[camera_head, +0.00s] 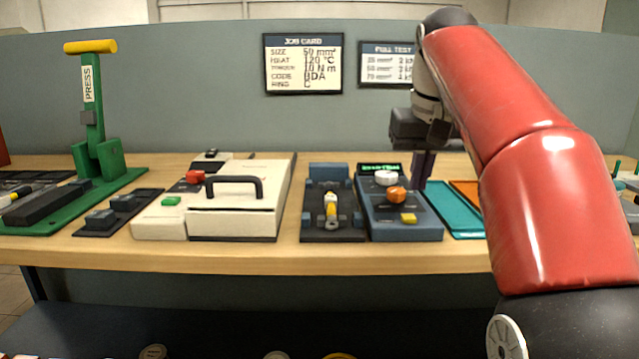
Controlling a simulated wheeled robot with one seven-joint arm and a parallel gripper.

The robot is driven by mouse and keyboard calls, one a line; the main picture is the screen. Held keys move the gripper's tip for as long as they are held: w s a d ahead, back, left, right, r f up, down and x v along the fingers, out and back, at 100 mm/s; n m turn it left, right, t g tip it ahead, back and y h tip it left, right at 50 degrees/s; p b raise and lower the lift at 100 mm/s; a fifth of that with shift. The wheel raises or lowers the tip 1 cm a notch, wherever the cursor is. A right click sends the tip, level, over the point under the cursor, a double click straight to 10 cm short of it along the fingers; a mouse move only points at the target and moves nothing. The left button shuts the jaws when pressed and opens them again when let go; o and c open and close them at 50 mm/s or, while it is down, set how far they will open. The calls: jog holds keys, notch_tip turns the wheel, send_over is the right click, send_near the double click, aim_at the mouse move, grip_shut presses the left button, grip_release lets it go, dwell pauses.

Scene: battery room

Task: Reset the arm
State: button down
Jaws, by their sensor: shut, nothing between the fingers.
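My red arm (530,160) reaches up from the lower right and bends over at the top. My gripper (421,168) points down above the back of the bench, just right of the blue tester. Its dark fingers are together with nothing seen between them. The fingertips are near the upper edge of the teal tray, and I cannot tell how high above the bench they are.
The wooden bench (270,262) carries a green press (97,150), a cream box (240,215) with a handle, a dark fixture (318,233) holding a yellow-banded piece, the blue tester (400,230) with knobs, and the teal tray (455,218). A job card (303,63) hangs behind.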

jog(key=s+f+t, duration=0.2)
jog(key=s+f, duration=2)
jog(key=f, duration=0.4)
jog(key=shift+s+a+t, duration=0.3)
jog(key=c, duration=2.1)
grip_release()
jog(key=shift+c, duration=0.2)
